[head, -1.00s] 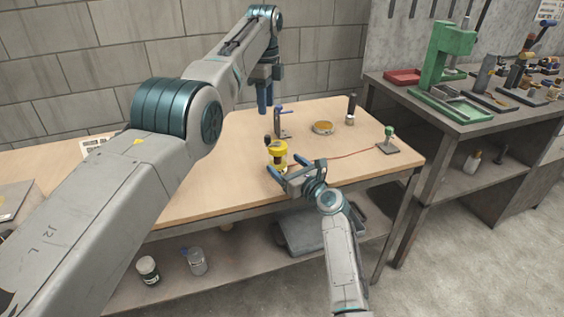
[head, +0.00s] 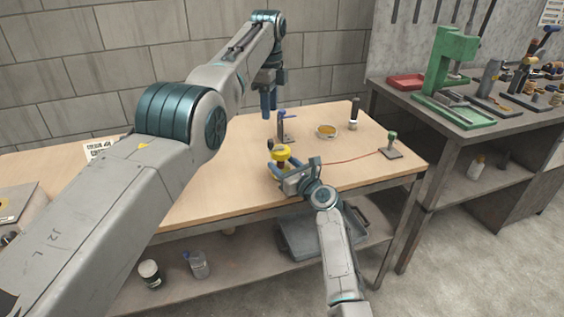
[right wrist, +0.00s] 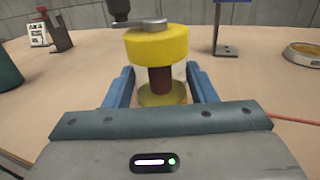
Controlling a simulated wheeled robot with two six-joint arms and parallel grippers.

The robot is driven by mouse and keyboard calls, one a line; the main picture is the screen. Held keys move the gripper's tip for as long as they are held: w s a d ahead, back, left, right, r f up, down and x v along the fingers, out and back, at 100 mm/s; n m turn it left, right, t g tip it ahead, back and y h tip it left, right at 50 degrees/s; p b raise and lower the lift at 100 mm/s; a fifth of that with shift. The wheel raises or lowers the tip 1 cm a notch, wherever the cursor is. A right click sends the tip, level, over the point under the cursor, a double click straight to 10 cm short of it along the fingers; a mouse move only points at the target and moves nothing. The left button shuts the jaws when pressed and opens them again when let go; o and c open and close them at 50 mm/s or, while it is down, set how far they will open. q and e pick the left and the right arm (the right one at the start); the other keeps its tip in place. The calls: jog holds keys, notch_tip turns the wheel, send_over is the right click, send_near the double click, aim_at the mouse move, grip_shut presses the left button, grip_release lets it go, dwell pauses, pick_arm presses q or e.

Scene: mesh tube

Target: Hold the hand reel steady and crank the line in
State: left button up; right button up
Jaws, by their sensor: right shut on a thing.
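The hand reel (head: 281,154) stands on the wooden table, with a yellow spool and a dark crank knob on top. In the right wrist view its yellow top (right wrist: 162,44), metal crank arm and brown grip (right wrist: 160,80) stand upright above a yellow base. My right gripper (head: 278,170) is shut on the reel, one blue finger on each side of the brown grip. A thin red line (head: 345,158) runs right from the reel to a small stand with a green top (head: 391,147). My left gripper (head: 268,103) hangs fingers down behind the reel, apart from it; its opening is unclear.
A blue-topped bracket (head: 284,126), a round tin (head: 325,131) and a dark-handled tool (head: 353,113) stand behind the reel. A grey bench with a green press (head: 452,75) is at the right. The table's middle left is partly hidden by my left arm.

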pick_arm(q)
jog(key=shift+w+f+n+h, duration=0.3)
jog(key=shift+f+n, duration=0.1)
jog(key=shift+n, duration=0.4)
notch_tip(320, 180, down, 2)
jog(key=w+a+n+h, duration=0.1)
jog(key=w+n+h, duration=0.15)
jog(key=n, duration=0.45)
jog(key=n+t+h, duration=0.5)
jog(key=n+h, duration=0.5)
jog(key=n, duration=2.6)
send_near(270, 140)
jog(key=shift+y, duration=0.25)
jog(key=x, duration=1)
jog(key=shift+d, duration=0.2)
